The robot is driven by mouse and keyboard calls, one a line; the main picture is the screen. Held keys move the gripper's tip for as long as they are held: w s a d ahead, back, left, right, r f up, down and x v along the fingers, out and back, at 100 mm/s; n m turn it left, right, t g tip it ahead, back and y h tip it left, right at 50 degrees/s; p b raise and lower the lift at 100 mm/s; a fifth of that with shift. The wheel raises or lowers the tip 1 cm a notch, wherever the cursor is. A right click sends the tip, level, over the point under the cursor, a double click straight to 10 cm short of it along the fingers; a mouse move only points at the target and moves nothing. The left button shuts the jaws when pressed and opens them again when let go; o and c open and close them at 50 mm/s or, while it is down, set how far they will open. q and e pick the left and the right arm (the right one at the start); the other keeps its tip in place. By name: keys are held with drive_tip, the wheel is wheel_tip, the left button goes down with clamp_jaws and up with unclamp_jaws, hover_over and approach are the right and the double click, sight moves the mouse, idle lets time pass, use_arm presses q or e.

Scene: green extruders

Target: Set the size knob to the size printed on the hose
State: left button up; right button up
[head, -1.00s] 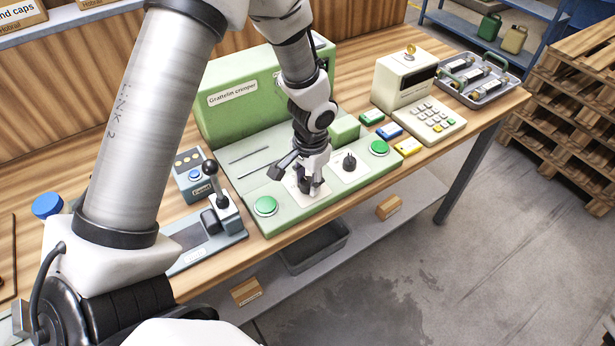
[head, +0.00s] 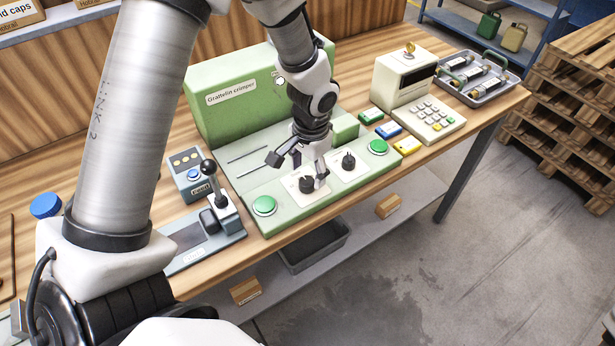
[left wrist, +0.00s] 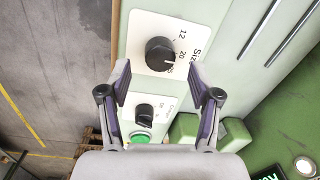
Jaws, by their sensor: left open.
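The green Grattelin crimper (head: 235,120) stands on the bench. Its black size knob (head: 307,186) sits on a white plate at the front. In the left wrist view the size knob (left wrist: 160,54) has "Size", 12 and 20 beside it, plus a lower number I cannot read surely. Its white mark points toward the lower numbers. My left gripper (head: 314,180) is open just above the size knob; in the left wrist view its fingers (left wrist: 160,92) are apart and hold nothing. No printed size on a hose is readable. My right gripper is out of view.
A lever press (head: 215,215) stands left. A keypad box (head: 405,85) and a tray (head: 513,86) of cylindrical parts stand right.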

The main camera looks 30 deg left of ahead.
sight(310, 183)
use_arm(q)
wheel_tip(310, 183, up, 8)
drive_tip(key=shift+d+r, duration=0.25)
drive_tip(key=shift+s, duration=0.1)
